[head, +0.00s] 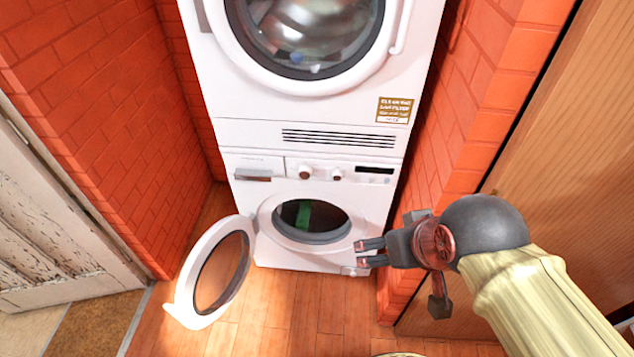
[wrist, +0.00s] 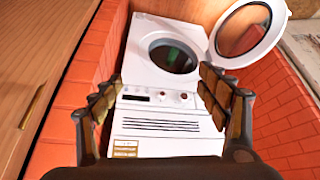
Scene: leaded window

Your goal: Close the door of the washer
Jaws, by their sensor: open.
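The washer (head: 260,260) is the lower white machine of a stack, with a dark round opening (head: 312,219) in its front. Its round door (head: 246,273) stands wide open, swung out to the left on its left-side hinge. In the wrist view the washer (wrist: 145,48) appears upside down, with the open door (wrist: 284,22) at the upper right. My gripper (head: 358,253) is in front of the washer's lower right side, right of the opening and away from the door. Its fingers (wrist: 160,100) are apart with nothing between them.
A dryer (head: 240,100) with a shut round door sits on the washer. Brick walls (head: 80,110) flank the stack closely. A wooden panel (head: 560,130) is at the right and a worn white door (head: 45,220) at the left. The wooden floor (head: 290,310) before the washer is clear.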

